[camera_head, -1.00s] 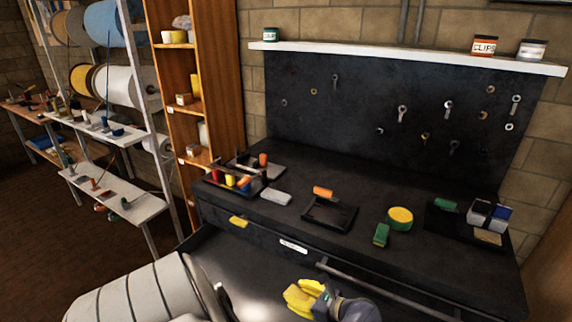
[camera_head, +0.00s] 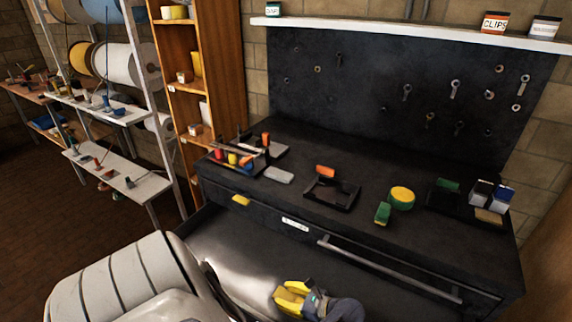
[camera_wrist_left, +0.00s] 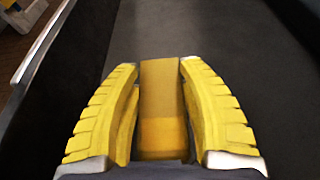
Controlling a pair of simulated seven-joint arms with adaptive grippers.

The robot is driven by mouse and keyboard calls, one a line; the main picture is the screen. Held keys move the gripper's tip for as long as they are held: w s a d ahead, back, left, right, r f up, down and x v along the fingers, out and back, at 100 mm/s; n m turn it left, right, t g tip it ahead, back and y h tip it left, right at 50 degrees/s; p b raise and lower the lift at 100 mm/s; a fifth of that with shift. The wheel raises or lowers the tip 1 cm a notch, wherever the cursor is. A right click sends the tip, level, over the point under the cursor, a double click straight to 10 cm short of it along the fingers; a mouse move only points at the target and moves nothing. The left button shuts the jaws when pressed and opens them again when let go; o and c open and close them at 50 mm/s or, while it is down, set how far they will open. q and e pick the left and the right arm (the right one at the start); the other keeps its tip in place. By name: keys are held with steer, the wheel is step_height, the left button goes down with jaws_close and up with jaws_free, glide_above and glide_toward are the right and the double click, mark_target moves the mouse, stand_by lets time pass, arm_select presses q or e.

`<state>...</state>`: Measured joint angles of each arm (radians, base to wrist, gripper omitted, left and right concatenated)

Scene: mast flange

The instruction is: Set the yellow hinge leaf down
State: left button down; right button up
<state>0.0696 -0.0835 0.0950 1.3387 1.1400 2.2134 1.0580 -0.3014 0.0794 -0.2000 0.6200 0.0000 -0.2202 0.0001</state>
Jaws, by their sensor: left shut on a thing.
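My left gripper (camera_head: 290,293) has yellow ribbed fingers and is low in the middle of the head view, in front of the bench. In the left wrist view, the fingers (camera_wrist_left: 160,75) are shut on the yellow hinge leaf (camera_wrist_left: 160,105), a flat, darker yellow strip lying lengthwise between them. A dark surface shows beyond and below it; I cannot tell how far below. The leaf is hard to tell from the fingers in the head view. My right gripper is not in view.
The dark bench (camera_head: 330,215) carries a black tray (camera_head: 332,193), a green block (camera_head: 383,213), a round yellow-topped item (camera_head: 402,198) and small boxes at right. A yellow piece (camera_head: 241,200) is at its front edge. A long metal handle (camera_head: 390,270) runs along the front.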

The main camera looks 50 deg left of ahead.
mark_target(282, 294)
arm_select(q)
steer(key=shift+f, duration=0.6)
stand_by(0.3)
steer(key=c, duration=0.8)
jaws_free()
steer(key=shift+o, duration=0.2)
steer(key=shift+r, duration=0.1)
steer(key=shift+r, duration=0.3)
steer(key=shift+v, duration=2.1)
steer(key=shift+r, duration=0.15)
steer(key=shift+a, duration=0.15)
